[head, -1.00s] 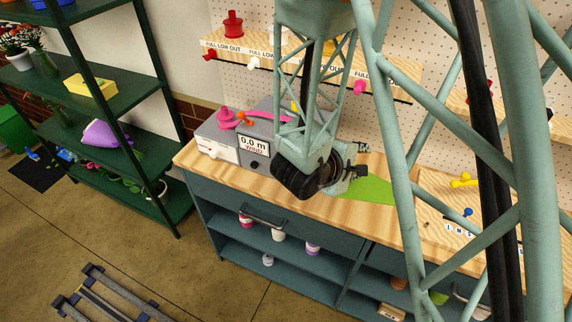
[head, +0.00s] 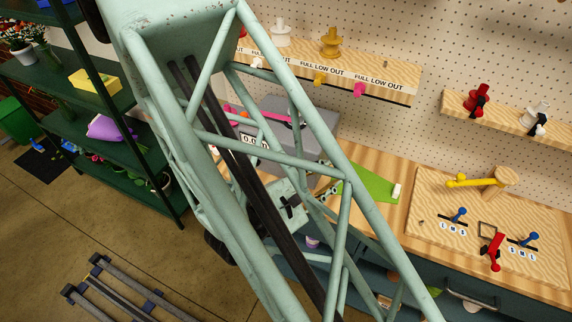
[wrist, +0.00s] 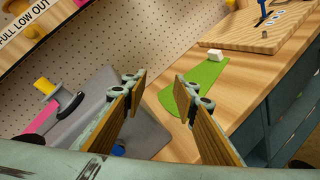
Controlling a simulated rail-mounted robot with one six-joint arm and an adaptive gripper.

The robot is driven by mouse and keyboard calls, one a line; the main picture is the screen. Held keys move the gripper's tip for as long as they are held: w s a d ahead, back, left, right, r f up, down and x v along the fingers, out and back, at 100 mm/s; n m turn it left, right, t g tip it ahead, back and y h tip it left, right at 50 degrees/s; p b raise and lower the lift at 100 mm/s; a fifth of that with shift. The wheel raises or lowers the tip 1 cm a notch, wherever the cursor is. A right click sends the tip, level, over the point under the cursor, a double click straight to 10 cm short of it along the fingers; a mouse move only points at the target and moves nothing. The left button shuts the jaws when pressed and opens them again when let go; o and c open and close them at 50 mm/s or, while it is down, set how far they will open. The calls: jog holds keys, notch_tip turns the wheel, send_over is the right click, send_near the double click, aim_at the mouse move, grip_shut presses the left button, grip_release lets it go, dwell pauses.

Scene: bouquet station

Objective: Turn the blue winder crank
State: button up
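The grey winder box (head: 310,125) with its 0.0 display (head: 250,140) stands on the bench, partly behind my arm in the head view. In the wrist view its grey top (wrist: 150,135) lies beyond and below my fingers. A small dark blue part (wrist: 118,149) shows beside the left finger; I cannot tell whether it is the winder crank. Blue levers (head: 459,214) and (head: 529,239) stand on the wooden board at right. My gripper (wrist: 160,108) is open and empty, its wood-coloured pads apart.
A green mat (head: 365,183) with a white block (head: 397,190) lies right of the box. The wooden board (head: 430,225) carries a yellow crank (head: 470,182) and a red lever (head: 492,252). Shelves with spools (head: 331,42) hang on the pegboard behind. Green shelving (head: 60,150) stands left.

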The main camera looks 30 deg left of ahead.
jog(key=s+a+n+t+y+p, duration=0.1)
jog(key=s+a+n, duration=0.3)
jog(key=s, duration=0.5)
jog(key=s+a+n+t+y+p, duration=0.1)
jog(key=s+a+n+y+p, duration=0.2)
jog(key=s, duration=0.6)
jog(key=shift+s+a+n+t+y, duration=0.2)
jog(key=shift+a+n+t+y, duration=0.2)
jog(key=shift+a+n+y, duration=0.55)
jog(key=shift+w+a+r+h, duration=0.15)
jog(key=shift+w+h, duration=0.05)
jog(key=shift+h, duration=0.05)
jog(key=w+a+p, duration=0.1)
jog(key=w+a, duration=0.1)
jog(key=w, duration=1.1)
jog(key=shift+w+a, duration=0.1)
jog(key=c, duration=0.9)
jog(key=shift+m, duration=0.45)
